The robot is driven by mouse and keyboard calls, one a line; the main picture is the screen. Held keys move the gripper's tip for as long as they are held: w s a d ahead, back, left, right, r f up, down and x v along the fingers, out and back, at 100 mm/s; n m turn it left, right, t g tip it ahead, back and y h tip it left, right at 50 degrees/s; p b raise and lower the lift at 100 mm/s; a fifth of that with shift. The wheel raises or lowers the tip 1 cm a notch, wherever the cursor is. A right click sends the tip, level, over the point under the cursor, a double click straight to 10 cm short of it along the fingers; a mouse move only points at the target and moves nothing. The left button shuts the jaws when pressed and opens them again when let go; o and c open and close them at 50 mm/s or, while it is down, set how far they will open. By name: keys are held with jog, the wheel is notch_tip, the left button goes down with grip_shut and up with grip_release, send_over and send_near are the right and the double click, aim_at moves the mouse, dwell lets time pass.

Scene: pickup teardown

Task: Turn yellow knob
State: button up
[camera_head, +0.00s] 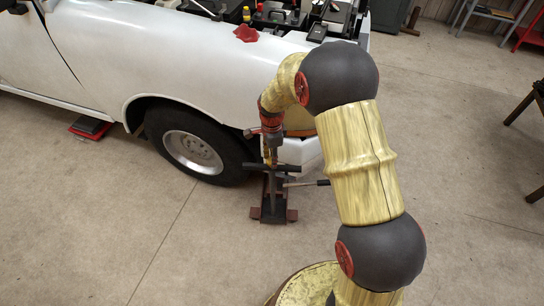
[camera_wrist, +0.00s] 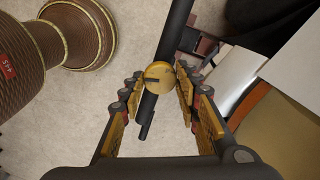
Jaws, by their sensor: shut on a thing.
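The yellow knob (camera_wrist: 158,76) is a round disc with a small dark mark on its face, in the middle of the wrist view. It sits in front of a black bar (camera_wrist: 176,32) that runs steeply through the picture. My gripper (camera_wrist: 159,74) has its padded fingers on both sides of the knob and is shut on it. In the head view my gripper (camera_head: 270,151) points down above a dark stand (camera_head: 272,210) with a crossbar, by the car's front wheel. The knob is too small and covered to make out clearly there.
The white pickup (camera_head: 215,65) with its front wheel (camera_head: 195,145) stands close behind and left of the gripper. A dark rod (camera_head: 305,183) sticks out right from the stand. A red cloth (camera_head: 247,34) lies on the fender. The floor at the front left is clear.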

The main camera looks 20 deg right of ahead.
jog(key=shift+m, duration=1.1)
jog(key=o, duration=1.2)
jog(key=shift+c, duration=0.2)
notch_tip(320, 180, up, 12)
